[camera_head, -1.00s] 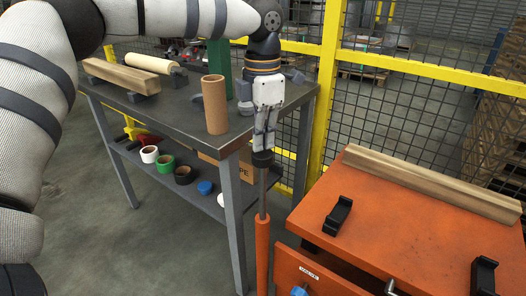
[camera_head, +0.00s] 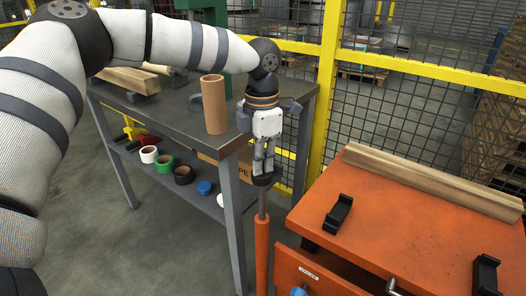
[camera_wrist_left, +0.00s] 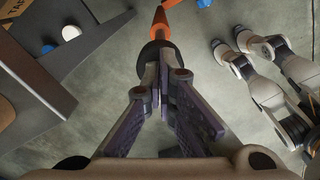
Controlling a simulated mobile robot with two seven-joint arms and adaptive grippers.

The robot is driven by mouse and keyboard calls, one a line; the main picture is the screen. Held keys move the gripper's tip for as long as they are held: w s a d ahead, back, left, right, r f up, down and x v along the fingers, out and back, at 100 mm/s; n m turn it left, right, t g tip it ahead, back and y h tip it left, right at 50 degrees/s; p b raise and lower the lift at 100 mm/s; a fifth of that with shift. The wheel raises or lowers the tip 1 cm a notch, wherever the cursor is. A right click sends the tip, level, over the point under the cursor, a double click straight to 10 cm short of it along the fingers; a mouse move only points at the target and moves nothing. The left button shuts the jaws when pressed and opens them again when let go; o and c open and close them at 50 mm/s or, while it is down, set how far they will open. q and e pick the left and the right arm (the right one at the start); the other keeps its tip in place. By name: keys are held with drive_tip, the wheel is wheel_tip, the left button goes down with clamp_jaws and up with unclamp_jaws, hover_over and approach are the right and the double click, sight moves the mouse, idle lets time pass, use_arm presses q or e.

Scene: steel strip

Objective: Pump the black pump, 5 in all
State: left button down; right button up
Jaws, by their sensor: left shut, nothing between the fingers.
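The black pump is an upright orange cylinder (camera_head: 261,250) with a thin grey rod (camera_head: 262,203) and a black knob (camera_head: 265,180) on top. It stands between the workbench and the orange cabinet. Only a short length of rod shows above the cylinder. My left gripper (camera_head: 263,168) points down, shut with nothing between its fingers, its tips at the top of the knob. In the left wrist view, the closed fingertips (camera_wrist_left: 165,68) are right at the black knob (camera_wrist_left: 152,53), with the orange cylinder (camera_wrist_left: 160,22) beyond it.
The grey workbench (camera_head: 180,115) stands left of the pump, with a brown cardboard tube (camera_head: 214,105) near its edge. Tape rolls lie on its lower shelf. The orange cabinet (camera_head: 390,235) stands close on the right, bearing a wooden beam (camera_head: 430,180) and black brackets. A mesh fence is behind.

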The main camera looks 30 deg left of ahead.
use_arm(q)
drive_tip(key=shift+f, duration=0.55)
drive_tip(key=shift+r, duration=3.15)
drive_tip(key=shift+f, duration=2.75)
drive_tip(key=shift+r, duration=2.75)
